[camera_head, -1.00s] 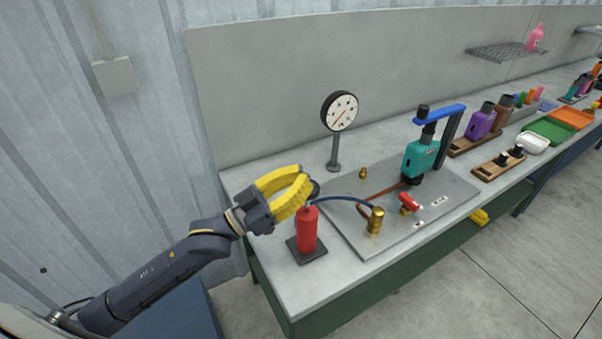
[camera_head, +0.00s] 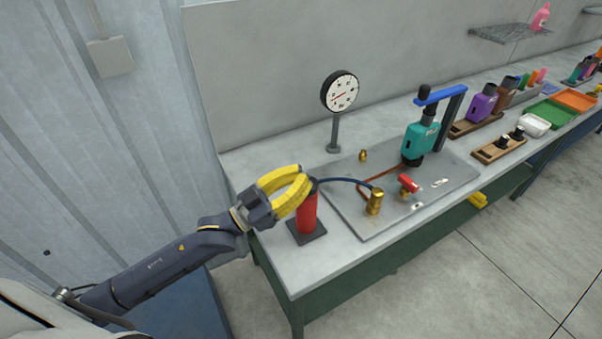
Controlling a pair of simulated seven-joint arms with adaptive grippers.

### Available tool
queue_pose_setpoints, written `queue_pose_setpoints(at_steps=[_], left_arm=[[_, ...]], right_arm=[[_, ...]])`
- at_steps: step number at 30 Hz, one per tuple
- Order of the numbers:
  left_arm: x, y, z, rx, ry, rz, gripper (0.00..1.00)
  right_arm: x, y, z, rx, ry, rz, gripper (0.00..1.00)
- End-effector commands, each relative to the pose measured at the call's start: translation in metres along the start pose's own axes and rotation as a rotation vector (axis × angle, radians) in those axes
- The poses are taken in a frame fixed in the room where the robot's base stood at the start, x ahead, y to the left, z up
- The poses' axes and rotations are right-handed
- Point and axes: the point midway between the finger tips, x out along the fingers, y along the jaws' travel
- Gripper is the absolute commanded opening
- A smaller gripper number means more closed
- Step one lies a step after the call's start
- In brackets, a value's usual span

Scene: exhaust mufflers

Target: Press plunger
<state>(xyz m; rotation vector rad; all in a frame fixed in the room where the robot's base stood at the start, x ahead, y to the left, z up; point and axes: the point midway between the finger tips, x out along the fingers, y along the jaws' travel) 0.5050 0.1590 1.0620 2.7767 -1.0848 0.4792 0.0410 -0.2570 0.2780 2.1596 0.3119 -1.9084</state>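A red upright cylinder (camera_head: 307,214) stands on a black square base (camera_head: 307,234) at the left end of the workbench. A black cap or knob (camera_head: 314,184) shows at its top, partly hidden by my yellow fingertips. My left gripper (camera_head: 306,181) comes in from the left at the cylinder's top. Its two curved fingers meet at the tips, against or just beside the black part; whether anything is between them is hidden. A dark hose (camera_head: 345,180) runs from the cylinder's top to a brass fitting (camera_head: 375,202). My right gripper is not in view.
A round dial gauge (camera_head: 340,92) stands behind. A metal plate (camera_head: 340,205) carries the brass fitting, a red-handled valve (camera_head: 408,185) and a teal device (camera_head: 420,142) with a blue lever (camera_head: 440,95). Bench (camera_head: 275,248) space in front of the gauge is clear.

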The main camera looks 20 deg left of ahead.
Motion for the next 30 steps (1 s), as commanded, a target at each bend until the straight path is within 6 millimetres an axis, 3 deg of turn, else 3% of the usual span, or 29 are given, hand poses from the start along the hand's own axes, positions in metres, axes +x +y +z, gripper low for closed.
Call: queue_pose_setpoints(at_steps=[8, 17, 30], left_arm=[[0.001, 0.001, 0.000, -0.002, -0.008, 0.000, 0.00], [0.017, 0.003, -0.035, 0.000, 0.000, 0.009, 0.00], [-0.040, 0.002, -0.035, -0.004, -0.006, 0.008, 0.00]], right_arm=[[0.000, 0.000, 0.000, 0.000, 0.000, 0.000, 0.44], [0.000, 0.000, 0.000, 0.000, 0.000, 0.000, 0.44], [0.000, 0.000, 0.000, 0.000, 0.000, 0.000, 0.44]])
